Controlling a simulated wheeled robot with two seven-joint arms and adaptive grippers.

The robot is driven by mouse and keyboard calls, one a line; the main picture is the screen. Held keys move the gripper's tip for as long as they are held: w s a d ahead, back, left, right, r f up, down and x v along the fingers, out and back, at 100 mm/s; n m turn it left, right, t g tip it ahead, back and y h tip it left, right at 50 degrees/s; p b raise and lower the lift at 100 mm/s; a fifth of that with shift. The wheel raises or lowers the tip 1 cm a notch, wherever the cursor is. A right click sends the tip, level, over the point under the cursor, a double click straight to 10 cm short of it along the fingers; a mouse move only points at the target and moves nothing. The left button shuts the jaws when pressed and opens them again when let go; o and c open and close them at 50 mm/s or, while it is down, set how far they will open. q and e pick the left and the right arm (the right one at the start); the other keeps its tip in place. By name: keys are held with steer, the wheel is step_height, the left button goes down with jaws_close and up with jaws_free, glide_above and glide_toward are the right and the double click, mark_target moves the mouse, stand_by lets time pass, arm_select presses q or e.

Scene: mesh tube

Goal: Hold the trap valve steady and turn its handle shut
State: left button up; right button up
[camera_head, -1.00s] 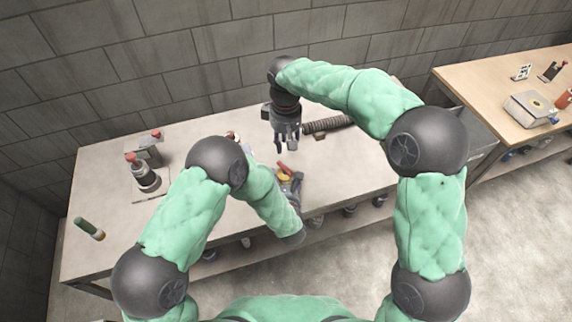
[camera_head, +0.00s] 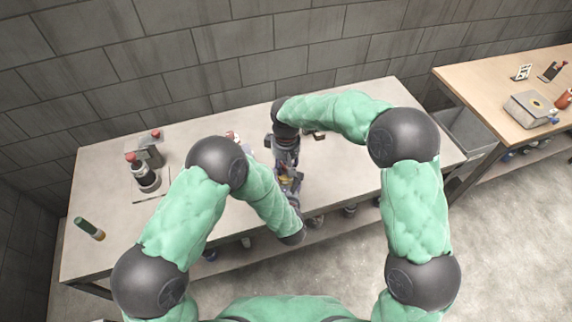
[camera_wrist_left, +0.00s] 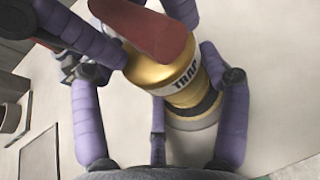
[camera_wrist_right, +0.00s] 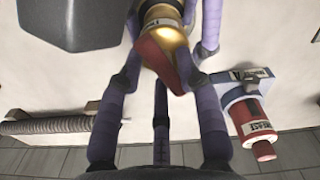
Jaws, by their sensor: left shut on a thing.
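The trap valve is a brass body (camera_wrist_left: 190,72) marked TRAP, with a red handle (camera_wrist_left: 160,38) on top and a grey-white collar below. In the head view it is mostly hidden among my grippers. My left gripper (camera_wrist_left: 160,105) is shut around the valve body. My right gripper (camera_wrist_right: 160,82) is at the red handle (camera_wrist_right: 164,60), its dark fingers open on either side of it. I cannot tell whether they touch it. The brass body (camera_wrist_right: 175,36) also shows beyond the handle in the right wrist view.
A ribbed hose (camera_wrist_right: 50,125) lies on the bench (camera_head: 340,170).

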jaws_close()
steer(key=shift+m, duration=0.3)
steer(key=m, duration=0.3)
steer(key=shift+d+m, duration=0.1)
steer(key=shift+m, duration=0.2)
steer(key=m, duration=0.4)
steer(key=shift+s+r+m, duration=0.1)
steer(key=shift+m, duration=0.2)
steer(key=m, duration=0.4)
steer(key=shift+s, duration=0.1)
steer(key=shift+s+m, duration=0.1)
steer(key=shift+m, duration=2.4)
arm_select(q)
steer(key=shift+f, duration=0.1)
